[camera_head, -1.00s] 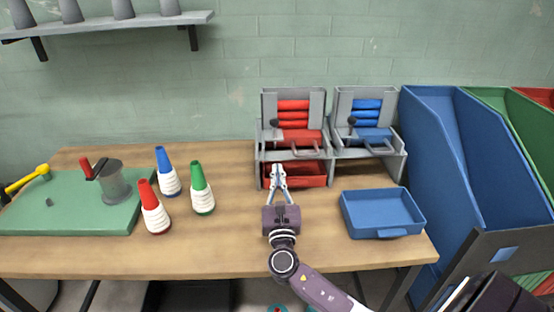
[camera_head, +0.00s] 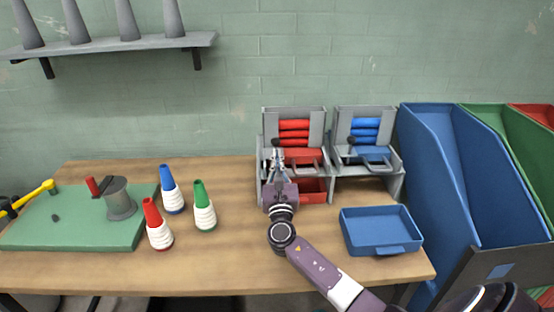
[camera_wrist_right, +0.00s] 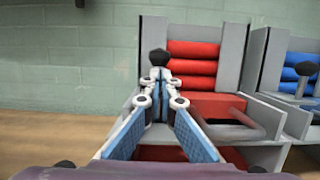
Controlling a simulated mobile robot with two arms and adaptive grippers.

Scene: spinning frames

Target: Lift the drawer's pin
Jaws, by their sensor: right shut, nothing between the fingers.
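The red unit (camera_head: 293,118) is a grey frame with red rolls, a red block with a grey handle, and a red drawer (camera_head: 314,190) in its lower bay. The pin's black knob (camera_head: 275,142) stands at the unit's left front; it also shows in the right wrist view (camera_wrist_right: 158,57). My right gripper (camera_head: 278,157) is shut and empty, its fingertips (camera_wrist_right: 160,76) just below the knob in the picture. I cannot tell whether they touch the pin. The gripper hides the pin's lower part and the drawer's left part. My left gripper is not in view.
A matching blue unit (camera_head: 363,122) with its own black knob stands to the right. A blue tray (camera_head: 382,246) lies in front of it. Red, blue and green cones with white thread (camera_head: 204,217) stand left.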

